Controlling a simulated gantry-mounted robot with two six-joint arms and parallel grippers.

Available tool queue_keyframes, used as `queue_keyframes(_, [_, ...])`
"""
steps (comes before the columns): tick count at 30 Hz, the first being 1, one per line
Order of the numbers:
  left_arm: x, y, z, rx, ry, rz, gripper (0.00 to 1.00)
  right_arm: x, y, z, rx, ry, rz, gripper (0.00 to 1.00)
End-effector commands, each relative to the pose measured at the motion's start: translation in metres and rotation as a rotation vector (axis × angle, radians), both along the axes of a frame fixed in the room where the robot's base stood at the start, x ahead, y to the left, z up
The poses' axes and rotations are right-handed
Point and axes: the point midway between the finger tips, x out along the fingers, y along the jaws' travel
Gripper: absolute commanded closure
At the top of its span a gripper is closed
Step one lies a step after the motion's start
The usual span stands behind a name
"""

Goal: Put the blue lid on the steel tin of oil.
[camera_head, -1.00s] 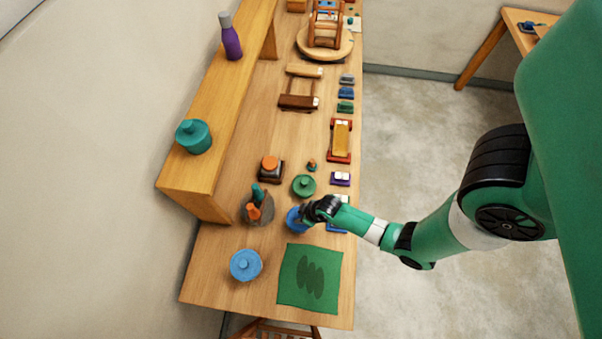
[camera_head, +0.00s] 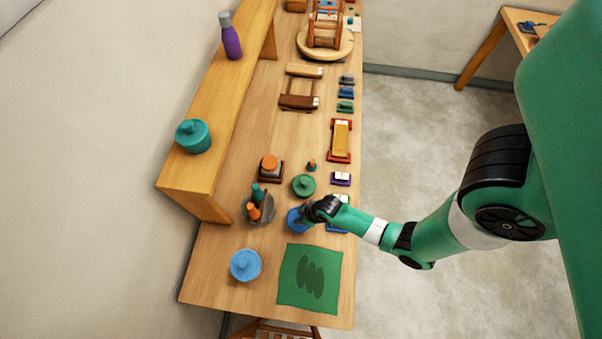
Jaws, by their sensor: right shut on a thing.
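A blue round lid (camera_head: 294,221) is at the fingers of my right gripper (camera_head: 307,213), over the table's right half, just above the green mat. The gripper is shut on it and its dark fingers hide the lid's right part. I cannot tell whether the lid touches anything below it. No steel tin of oil can be made out clearly; anything under the lid is hidden. A lighter blue round lidded pot (camera_head: 245,265) with a knob stands apart at the front left. My left gripper is not in view.
A grey bowl (camera_head: 267,218) with green and orange items stands left of my gripper. A green round lidded thing (camera_head: 303,186) is just behind. A green mat (camera_head: 290,292) lies in front. A raised wooden shelf (camera_head: 215,140) runs along the left.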

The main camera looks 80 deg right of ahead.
Motion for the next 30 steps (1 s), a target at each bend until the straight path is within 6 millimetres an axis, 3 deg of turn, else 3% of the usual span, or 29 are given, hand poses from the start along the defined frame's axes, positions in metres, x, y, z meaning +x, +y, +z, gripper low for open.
queue_keyframes(11, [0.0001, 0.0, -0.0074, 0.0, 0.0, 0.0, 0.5, 0.0002, -0.0001, -0.0087, 0.0, 0.0, 0.0, 1.0])
queue_keyframes(12, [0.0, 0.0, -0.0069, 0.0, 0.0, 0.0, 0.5, 0.0002, -0.0001, -0.0081, 0.0, 0.0, 0.0, 0.6])
queue_keyframes(17, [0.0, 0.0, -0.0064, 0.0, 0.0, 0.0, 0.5, 0.0002, 0.0, -0.0077, 0.0, 0.0, 0.0, 0.31])
queue_keyframes(24, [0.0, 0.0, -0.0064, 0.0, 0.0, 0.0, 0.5, 0.0, 0.0, -0.0078, 0.0, 0.0, 0.0, 0.27])
queue_keyframes(28, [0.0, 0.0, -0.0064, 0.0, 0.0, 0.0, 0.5, 0.0, 0.0, -0.0078, 0.0, 0.0, 0.0, 0.03])
queue_keyframes(30, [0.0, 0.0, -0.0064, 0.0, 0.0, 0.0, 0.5, 0.0, 0.0, -0.0078, 0.0, 0.0, 0.0, 0.0])
